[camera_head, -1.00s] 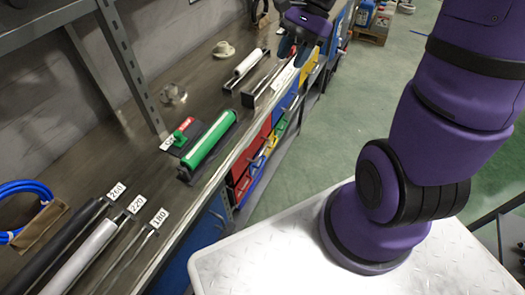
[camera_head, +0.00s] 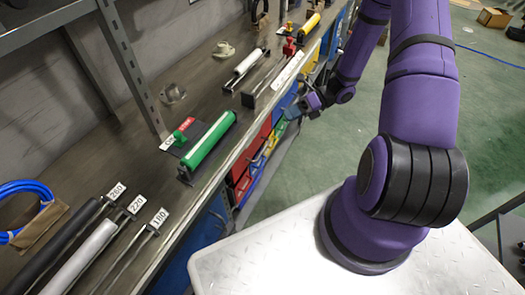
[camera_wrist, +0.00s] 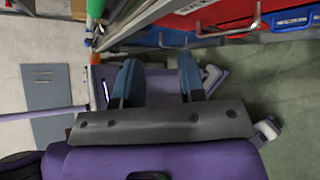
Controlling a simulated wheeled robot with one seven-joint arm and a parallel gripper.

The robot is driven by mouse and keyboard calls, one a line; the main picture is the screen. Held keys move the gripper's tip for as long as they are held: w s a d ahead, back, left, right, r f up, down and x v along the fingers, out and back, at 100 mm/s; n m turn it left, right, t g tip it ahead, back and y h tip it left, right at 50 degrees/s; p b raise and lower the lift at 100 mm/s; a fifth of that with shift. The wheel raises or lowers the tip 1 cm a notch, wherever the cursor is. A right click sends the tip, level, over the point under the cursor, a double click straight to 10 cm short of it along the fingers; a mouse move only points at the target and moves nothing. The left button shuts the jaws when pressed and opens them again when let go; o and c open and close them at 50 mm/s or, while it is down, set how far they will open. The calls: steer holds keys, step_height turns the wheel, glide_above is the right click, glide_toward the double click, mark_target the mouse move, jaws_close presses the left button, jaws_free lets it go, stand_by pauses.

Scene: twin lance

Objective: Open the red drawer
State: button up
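Red drawer fronts (camera_head: 241,186) show in the head view below the bench edge, in a cabinet of coloured drawers. A red drawer front (camera_wrist: 212,17) with a metal bar handle is also at the top of the wrist view, and it looks shut. My gripper (camera_head: 295,111) is beside the drawer fronts, further along the bench, below the bench top. In the wrist view my gripper (camera_wrist: 160,80) has its two blue fingers apart with nothing between them. The red drawer is outside the fingers, up and to the right.
A blue drawer (camera_wrist: 293,18) with a handle adjoins the red one. The bench top (camera_head: 140,185) holds a green roller (camera_head: 210,140), rods and number labels. A pale platform (camera_head: 270,245) carries my arm. Green floor to the right of the drawers is free.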

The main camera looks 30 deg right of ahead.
mark_target(263, 150)
step_height(263, 150, down, 15)
steer(key=s+m+t, duration=0.3)
steer(key=m+t, duration=0.3)
steer(key=m, duration=0.6)
steer(key=x, duration=1.1)
steer(key=shift+s, duration=0.1)
jaws_close()
